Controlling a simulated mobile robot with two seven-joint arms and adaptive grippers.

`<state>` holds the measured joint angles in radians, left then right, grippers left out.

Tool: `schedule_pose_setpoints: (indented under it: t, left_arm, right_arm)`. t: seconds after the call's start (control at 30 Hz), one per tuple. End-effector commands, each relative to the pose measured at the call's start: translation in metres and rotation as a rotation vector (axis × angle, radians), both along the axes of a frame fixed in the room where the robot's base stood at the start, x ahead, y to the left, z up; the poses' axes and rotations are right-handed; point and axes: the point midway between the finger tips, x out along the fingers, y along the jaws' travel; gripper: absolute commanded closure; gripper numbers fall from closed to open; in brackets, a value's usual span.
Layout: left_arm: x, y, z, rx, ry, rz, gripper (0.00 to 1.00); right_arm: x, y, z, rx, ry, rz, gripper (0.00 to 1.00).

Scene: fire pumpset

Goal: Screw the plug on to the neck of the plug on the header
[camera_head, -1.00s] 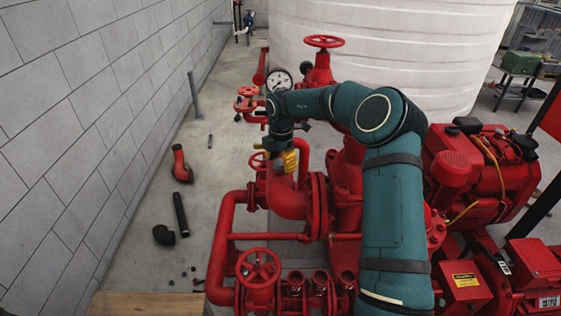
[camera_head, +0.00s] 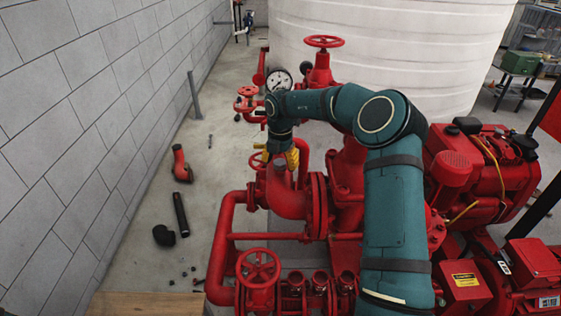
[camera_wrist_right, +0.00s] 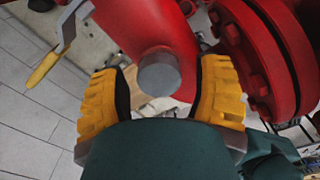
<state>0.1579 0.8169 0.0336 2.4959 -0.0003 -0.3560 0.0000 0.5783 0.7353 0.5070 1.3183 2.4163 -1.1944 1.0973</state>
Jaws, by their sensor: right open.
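A grey, round plug-like piece (camera_wrist_right: 159,72) sits on the side of the red header pipe (camera_wrist_right: 183,32) in the right wrist view. My right gripper (camera_wrist_right: 160,88) is open, with one yellow finger on each side of this grey piece and a visible gap to each finger. In the head view my right gripper (camera_head: 280,158) points down over the red header elbow (camera_head: 288,196), and the grey piece cannot be made out there. The threads and the neck under the plug are hidden. My left gripper is not in view.
A bolted red flange (camera_wrist_right: 262,65) lies close to the right finger, and a yellow-handled lever (camera_wrist_right: 44,70) is at the left. In the head view a pressure gauge (camera_head: 278,79) stands behind the wrist. Loose black pipe parts (camera_head: 181,215) lie on the floor by the wall.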

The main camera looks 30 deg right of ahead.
Motion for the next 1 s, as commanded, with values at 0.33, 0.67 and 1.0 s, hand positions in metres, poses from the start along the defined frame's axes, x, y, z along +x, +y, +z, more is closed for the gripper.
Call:
schedule_pose_setpoints:
  t: [0.33, 0.67, 1.0]
  left_arm:
    - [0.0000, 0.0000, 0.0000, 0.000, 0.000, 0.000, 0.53]
    - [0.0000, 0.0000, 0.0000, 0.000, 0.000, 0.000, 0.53]
    - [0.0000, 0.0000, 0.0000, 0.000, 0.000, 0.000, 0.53]
  right_arm:
    - [0.0002, 0.0010, -0.0008, 0.000, 0.000, -0.001, 0.65]
    - [0.0003, 0.0012, -0.0005, 0.000, 0.000, -0.077, 1.00]
    - [0.0002, 0.0012, -0.0010, 0.001, 0.001, -0.398, 1.00]
